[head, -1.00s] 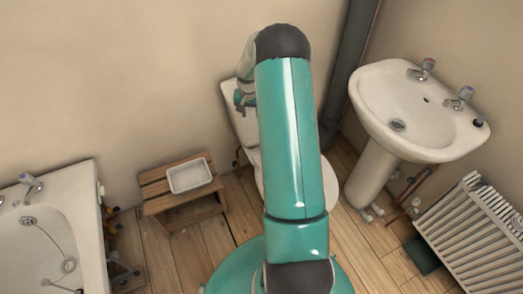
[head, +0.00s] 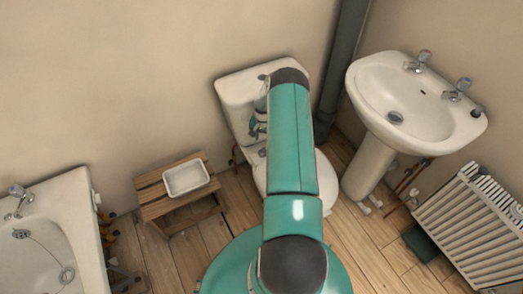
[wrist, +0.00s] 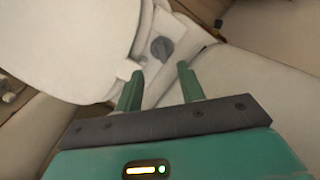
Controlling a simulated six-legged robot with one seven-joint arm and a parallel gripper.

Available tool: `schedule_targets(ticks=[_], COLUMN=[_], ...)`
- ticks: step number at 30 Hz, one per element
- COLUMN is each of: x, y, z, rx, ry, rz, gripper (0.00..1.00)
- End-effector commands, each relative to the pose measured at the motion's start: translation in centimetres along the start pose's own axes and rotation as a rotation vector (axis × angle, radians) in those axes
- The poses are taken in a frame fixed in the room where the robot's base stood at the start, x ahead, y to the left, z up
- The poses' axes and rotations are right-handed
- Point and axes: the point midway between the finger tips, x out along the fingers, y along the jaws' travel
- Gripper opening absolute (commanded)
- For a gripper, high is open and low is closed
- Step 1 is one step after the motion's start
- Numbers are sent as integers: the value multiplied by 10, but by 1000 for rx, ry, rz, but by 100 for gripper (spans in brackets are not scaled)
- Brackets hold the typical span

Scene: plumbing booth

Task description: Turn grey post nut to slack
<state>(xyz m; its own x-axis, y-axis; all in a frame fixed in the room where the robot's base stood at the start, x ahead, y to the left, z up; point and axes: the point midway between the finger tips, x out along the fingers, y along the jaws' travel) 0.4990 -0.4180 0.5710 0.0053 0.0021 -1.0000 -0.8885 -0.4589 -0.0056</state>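In the wrist view a dark grey nut (wrist: 162,48) sits on the white toilet, between the raised-edge seat (wrist: 75,40) and the cistern side. I take it for the grey post nut. My gripper (wrist: 160,71) is open and empty, its two green fingers just short of the nut in the picture; I see no contact. In the head view my gripper (head: 257,126) is small, in front of the toilet cistern (head: 237,92), and partly hidden by my arm. The nut is too small to make out surely there.
A wooden stool (head: 154,209) with a white tray (head: 186,190) stands left of the toilet, and a bath (head: 77,200) is further left. A washbasin (head: 430,140), dark pipe (head: 345,60) and radiator (head: 470,225) are on the right.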

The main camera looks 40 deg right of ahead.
Motion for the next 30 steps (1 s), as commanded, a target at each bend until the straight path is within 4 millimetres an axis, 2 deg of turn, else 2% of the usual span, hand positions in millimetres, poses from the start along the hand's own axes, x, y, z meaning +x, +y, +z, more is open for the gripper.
schedule_targets(ticks=[3, 15, 21, 29, 30], x=[26, 92, 105, 106, 106], y=[0, -3, -4, -4, -4], z=[2, 0, -1, -1, -1], rx=[0, 0, -1, -1, -1], ry=[-4, -2, 0, 0, 0], rz=[0, 0, -1, 0, 0], gripper=[39, 39, 39, 39, 35])
